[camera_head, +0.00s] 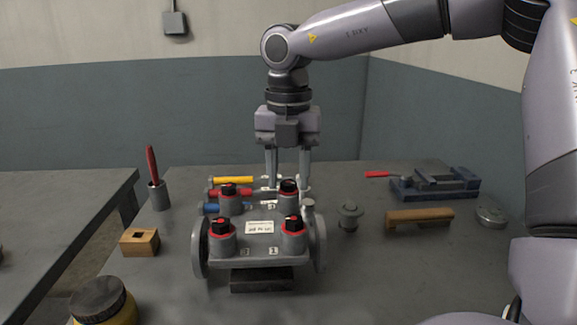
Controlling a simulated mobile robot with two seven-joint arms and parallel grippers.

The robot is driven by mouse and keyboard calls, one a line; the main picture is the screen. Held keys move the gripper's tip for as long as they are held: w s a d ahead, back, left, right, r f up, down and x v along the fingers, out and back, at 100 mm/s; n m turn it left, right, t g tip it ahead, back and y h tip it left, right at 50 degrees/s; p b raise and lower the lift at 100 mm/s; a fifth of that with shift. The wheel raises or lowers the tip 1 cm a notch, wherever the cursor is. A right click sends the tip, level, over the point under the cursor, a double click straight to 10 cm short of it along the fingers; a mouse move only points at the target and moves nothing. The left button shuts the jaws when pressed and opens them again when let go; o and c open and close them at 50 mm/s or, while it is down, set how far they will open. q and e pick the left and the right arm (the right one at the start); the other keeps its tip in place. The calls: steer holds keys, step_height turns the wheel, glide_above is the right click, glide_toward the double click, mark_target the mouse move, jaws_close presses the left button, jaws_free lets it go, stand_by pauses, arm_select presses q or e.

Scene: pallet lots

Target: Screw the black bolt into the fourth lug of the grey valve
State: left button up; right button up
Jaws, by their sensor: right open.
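The grey valve (262,247) sits on a dark block on the table, with a flange at each side. Black bolts stand on its lugs with red rings around them: front left (220,226), front right (293,225), rear left (227,190) and rear right (289,187). My right gripper (287,174) points straight down at the rear right bolt, open, with its fingers apart to the left and right of that bolt's head. I cannot tell whether the fingers touch it. The lower fingertips are partly hidden behind the valve. My left gripper is out of view.
Yellow, red and blue-handled tools (232,180) lie behind the valve. A wooden block (140,242) and a holder with a red-handled tool (158,196) stand left. A grey fitting (349,217), wooden bar (419,218), blue vise (435,187) and round tin (491,215) stand right. A yellow jar (103,302) is front left.

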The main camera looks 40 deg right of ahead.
steer(key=n+p, duration=0.1)
steer(key=n, duration=0.4)
steer(key=shift+r, duration=0.1)
steer(key=n+p, duration=0.1)
steer(key=n, duration=0.3)
steer(key=shift+n, duration=0.4)
steer(key=shift+n+p, duration=0.55)
steer(key=shift+n, duration=0.65)
steer(key=shift+n+p, duration=0.3)
steer(key=shift+n, duration=0.8)
steer(key=n, duration=0.3)
steer(key=shift+n+p, duration=0.3)
steer(key=shift+p, duration=0.1)
steer(key=shift+n, duration=0.9)
